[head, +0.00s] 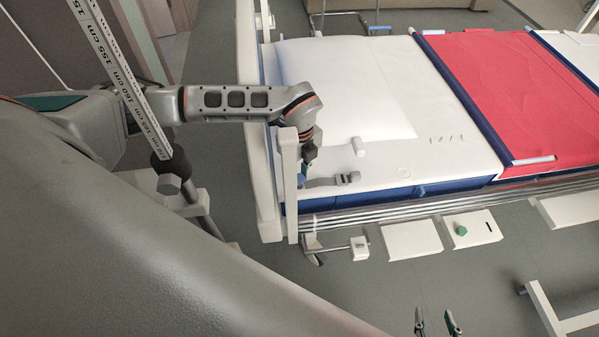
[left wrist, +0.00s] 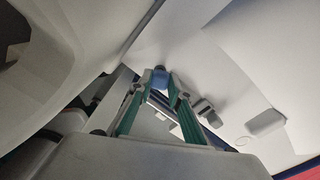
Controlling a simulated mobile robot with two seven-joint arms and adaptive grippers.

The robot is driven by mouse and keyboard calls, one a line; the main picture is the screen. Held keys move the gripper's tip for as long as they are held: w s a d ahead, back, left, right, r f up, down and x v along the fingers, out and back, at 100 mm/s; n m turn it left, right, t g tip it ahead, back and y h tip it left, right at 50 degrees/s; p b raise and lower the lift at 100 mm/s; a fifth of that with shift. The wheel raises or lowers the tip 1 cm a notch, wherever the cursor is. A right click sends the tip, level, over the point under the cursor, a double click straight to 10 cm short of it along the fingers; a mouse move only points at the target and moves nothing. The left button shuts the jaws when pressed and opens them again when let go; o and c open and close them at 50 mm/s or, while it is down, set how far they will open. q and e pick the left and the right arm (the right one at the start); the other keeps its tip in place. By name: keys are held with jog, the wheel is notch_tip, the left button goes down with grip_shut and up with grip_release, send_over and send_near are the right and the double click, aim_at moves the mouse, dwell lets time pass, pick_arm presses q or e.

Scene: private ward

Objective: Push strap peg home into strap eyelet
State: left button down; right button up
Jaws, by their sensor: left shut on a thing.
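My left gripper (head: 304,176) points down at the near head-end corner of the bed. In the left wrist view its green fingers (left wrist: 164,84) close on a small blue piece (left wrist: 159,78) with a dark end. I cannot tell whether this is the strap peg. A grey strap-like fitting (head: 334,181) lies on the mattress edge just right of the gripper; it also shows in the left wrist view (left wrist: 207,112). The eyelet cannot be made out for certain. My right gripper (head: 437,323) shows only its two separated fingertips at the bottom edge, with nothing between them.
A white bed-end post (head: 289,185) stands close beside the left gripper. A small white block (head: 358,146) lies on the white sheet (head: 440,110). A metal side rail (head: 400,212) runs below the mattress.

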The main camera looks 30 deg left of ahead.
pick_arm(q)
jog(key=shift+f, duration=0.15)
jog(key=shift+f, duration=0.7)
jog(key=shift+f+b, duration=0.35)
pick_arm(e)
jog(key=shift+s+f, duration=0.45)
jog(key=shift+f, duration=0.2)
pick_arm(q)
jog(key=shift+f, duration=0.1)
jog(key=c, duration=1.8)
grip_release()
pick_arm(e)
jog(key=shift+w+r, duration=0.1)
jog(key=shift+w, duration=0.15)
